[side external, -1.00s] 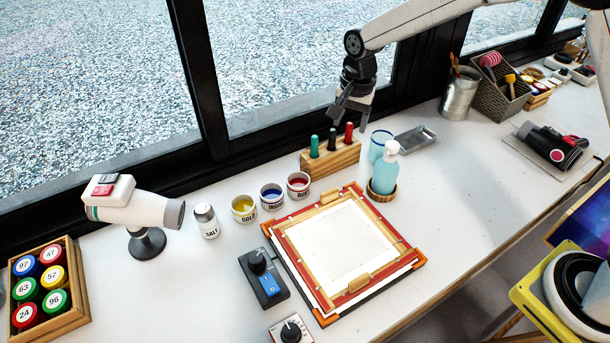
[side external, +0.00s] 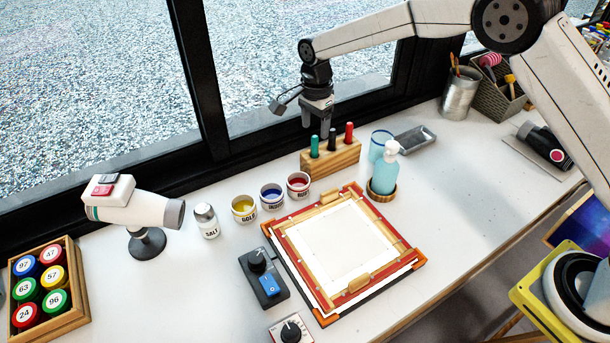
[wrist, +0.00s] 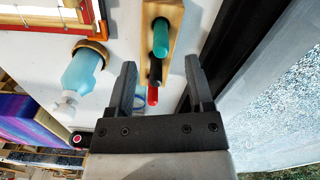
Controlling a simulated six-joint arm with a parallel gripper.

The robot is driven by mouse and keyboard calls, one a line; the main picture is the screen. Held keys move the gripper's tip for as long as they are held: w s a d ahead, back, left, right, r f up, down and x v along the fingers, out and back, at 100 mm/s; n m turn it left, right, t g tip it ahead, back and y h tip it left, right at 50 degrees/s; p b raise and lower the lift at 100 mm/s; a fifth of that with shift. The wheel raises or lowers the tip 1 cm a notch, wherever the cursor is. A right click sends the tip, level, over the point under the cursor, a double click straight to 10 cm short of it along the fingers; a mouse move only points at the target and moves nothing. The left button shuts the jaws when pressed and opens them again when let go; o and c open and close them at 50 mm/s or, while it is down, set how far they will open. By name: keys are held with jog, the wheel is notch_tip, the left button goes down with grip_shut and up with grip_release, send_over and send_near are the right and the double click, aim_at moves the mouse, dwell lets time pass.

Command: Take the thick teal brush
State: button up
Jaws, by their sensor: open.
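The thick teal brush (side external: 314,146) stands upright in the left slot of a wooden block (side external: 343,158), with a black brush (side external: 332,139) and a red brush (side external: 348,133) beside it. My gripper (side external: 317,131) hangs above the block, pointing down, near the teal and black brushes. In the wrist view the open, empty jaws (wrist: 162,80) lie either side of the block's line. The teal brush (wrist: 161,38) shows beyond the fingertips, and the black brush (wrist: 155,68) and red brush (wrist: 153,95) lie nearer, between the fingers. The jaws are apart from the teal brush.
A teal bottle (side external: 384,174) and a blue-rimmed glass (side external: 380,145) stand right of the block. Paint jars (side external: 271,196) stand to its front left. A framed screen (side external: 338,250) lies in front. The dark window frame (side external: 260,139) runs close behind.

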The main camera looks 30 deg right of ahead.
aim_at(315, 136)
jog(key=shift+f, duration=3.15)
grip_shut()
